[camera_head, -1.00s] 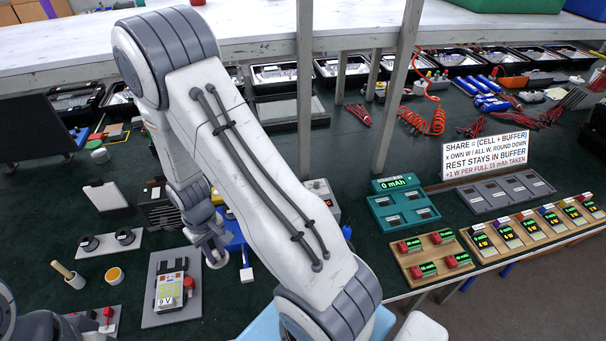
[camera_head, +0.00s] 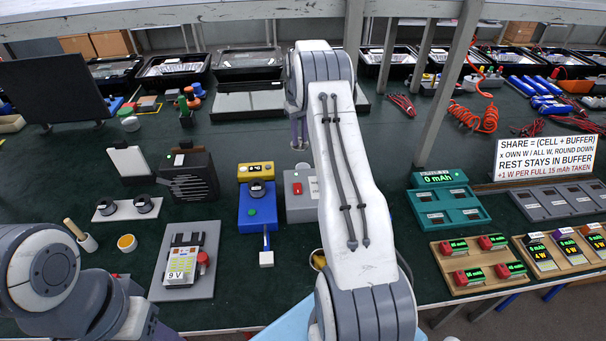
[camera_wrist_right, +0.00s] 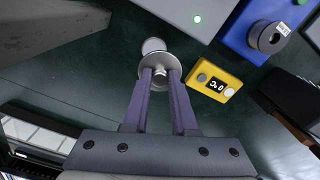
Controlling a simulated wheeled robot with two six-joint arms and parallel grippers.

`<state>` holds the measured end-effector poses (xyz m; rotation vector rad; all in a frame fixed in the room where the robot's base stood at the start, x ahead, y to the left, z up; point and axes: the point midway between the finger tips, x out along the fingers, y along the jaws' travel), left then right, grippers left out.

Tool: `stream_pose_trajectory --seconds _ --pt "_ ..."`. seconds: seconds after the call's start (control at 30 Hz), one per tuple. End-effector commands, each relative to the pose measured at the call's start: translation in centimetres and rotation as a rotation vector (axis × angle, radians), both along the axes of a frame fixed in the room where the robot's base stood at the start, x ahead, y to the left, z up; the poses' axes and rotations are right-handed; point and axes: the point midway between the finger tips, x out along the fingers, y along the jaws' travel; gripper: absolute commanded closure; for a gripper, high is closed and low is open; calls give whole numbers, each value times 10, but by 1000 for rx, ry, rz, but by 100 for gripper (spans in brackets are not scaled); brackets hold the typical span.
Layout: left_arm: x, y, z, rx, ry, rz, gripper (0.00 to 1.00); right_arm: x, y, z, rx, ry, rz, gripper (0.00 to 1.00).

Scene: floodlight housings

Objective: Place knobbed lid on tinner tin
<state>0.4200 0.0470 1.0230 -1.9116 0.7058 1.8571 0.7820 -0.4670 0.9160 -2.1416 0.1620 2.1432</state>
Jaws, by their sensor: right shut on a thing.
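My right gripper (camera_wrist_right: 160,76) points down at the green mat and is shut on the knob of a round grey metal lid (camera_wrist_right: 172,62). In the head view the gripper (camera_head: 299,142) shows beyond the grey box, beside my arm. A pale round disc shows just past the lid in the wrist view; I cannot tell what it is. A small round tin with an orange top (camera_head: 127,243) stands at the left. Another round yellowish container (camera_head: 318,260) is mostly hidden by my right arm. I cannot tell which is the tinner tin. My left arm is at bottom left, its fingers out of view.
A blue unit (camera_head: 258,210) with a yellow display (camera_wrist_right: 215,82) stands beside the grey box (camera_head: 297,203). A cup with a wooden-handled tool (camera_head: 87,243), a grey plate (camera_head: 205,265) and a black speaker-like box (camera_head: 190,178) are at left.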

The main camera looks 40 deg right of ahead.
Motion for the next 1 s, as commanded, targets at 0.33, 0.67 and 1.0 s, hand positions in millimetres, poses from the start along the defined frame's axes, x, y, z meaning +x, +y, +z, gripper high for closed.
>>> stream_pose_trajectory --seconds 0.33,0.67,1.0 --pt "0 0 4 0 0 0 50 -2 -12 -43 1 3 -6 100" --pt "0 0 8 0 0 0 50 -2 -11 -76 1 2 -6 100" --pt "0 0 11 0 0 0 50 -1 -12 -97 -1 -1 -6 100"
